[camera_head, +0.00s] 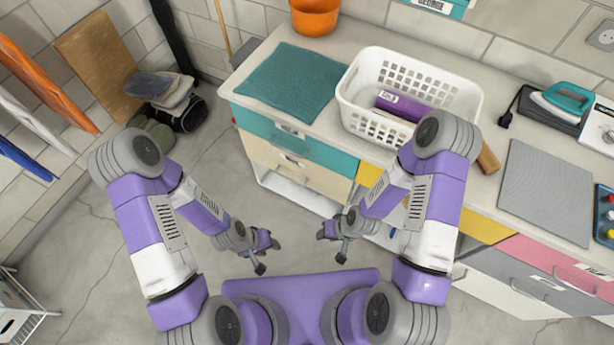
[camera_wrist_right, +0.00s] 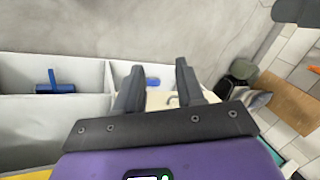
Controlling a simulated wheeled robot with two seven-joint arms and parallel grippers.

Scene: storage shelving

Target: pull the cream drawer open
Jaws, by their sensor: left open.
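The cream drawer (camera_head: 318,178) is in the left part of the counter, directly below a teal drawer (camera_head: 330,153), and looks shut. Its handle (camera_head: 292,161) is on the front. My left gripper (camera_head: 268,257) is open and empty in front of the counter, apart from the drawer. My right gripper (camera_head: 331,247) is to its right, also apart from the drawer. In the right wrist view its fingers (camera_wrist_right: 157,75) are spread with nothing held. A small cream patch with a handle (camera_wrist_right: 174,101) shows between and behind them.
A white basket (camera_head: 358,112), a teal mat (camera_head: 292,82) and an orange pot (camera_head: 315,15) stand on the countertop. An open white compartment (camera_head: 300,194) lies below the cream drawer. Bags and shoes (camera_head: 180,108) lie by the wall. The floor before the drawers is clear.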

